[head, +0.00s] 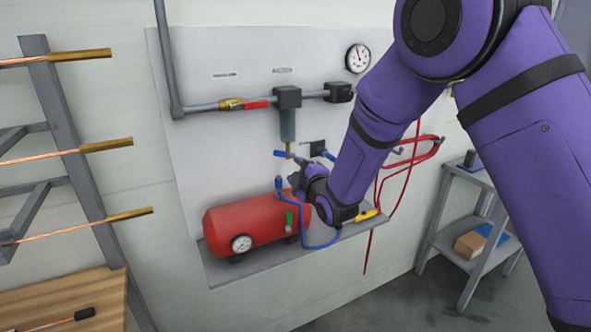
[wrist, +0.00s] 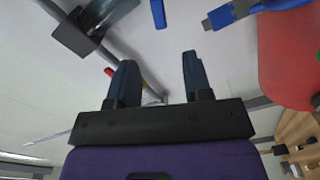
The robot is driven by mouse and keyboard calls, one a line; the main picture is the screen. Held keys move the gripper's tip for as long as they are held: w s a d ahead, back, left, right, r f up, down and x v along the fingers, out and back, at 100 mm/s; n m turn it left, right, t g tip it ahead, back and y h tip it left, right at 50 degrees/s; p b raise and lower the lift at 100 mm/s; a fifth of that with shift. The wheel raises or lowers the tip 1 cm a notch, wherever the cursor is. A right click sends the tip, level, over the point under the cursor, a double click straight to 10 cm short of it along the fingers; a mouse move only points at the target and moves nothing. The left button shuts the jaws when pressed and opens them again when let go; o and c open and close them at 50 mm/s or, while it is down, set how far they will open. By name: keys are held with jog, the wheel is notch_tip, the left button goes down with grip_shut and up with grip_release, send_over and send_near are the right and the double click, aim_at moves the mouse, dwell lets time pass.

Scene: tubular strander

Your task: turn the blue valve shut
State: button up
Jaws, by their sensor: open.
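A small blue lever (head: 281,153), which looks like the blue valve's handle, sits below the filter bowl on the wall panel. In the wrist view a short blue piece (wrist: 158,13), probably the same lever, shows at the top edge, ahead of the fingers and apart from them. My gripper (wrist: 157,58) is open, with nothing between its two dark fingers. In the head view it is small and partly hidden by my wrist, close to the panel just below and right of the lever. The valve body is not clear in either view.
A red tank (head: 250,222) with a gauge and a green handle (head: 289,221) stands on a shelf below. A blue fitting (head: 278,183) and blue hose are close by. A filter (head: 287,122) hangs above the lever. A red-handled valve (head: 255,105) is on the pipe.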

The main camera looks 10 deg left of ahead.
jog(key=shift+w+r, duration=0.1)
jog(key=shift+w, duration=0.15)
jog(key=c, duration=0.6)
jog(key=w+m+h, duration=0.1)
jog(key=w+d+m+h, duration=0.1)
jog(key=w+m, duration=0.1)
jog(key=w+d+r+m+h, duration=0.1)
jog(key=shift+w+d+m+g+h, duration=0.15)
jog(key=shift+w+m+g+h, duration=0.1)
jog(key=shift+m+g+h, duration=0.05)
grip_shut()
notch_tip(320, 180, up, 12)
jog(key=w+r+m+g+y, duration=0.1)
jog(key=m+g+y, duration=0.1)
jog(key=m+g, duration=0.8)
jog(key=t, duration=0.1)
send_over(285, 155)
jog(key=d, duration=0.1)
notch_tip(285, 155, down, 7)
jog(key=shift+m, duration=0.4)
jog(key=shift+s+a+f, duration=0.25)
jog(key=shift+f, duration=0.35)
jog(key=shift+s+a+f, duration=0.2)
jog(key=shift+f, duration=0.45)
jog(key=shift+s+a+f, duration=0.25)
jog(key=shift+f, duration=0.35)
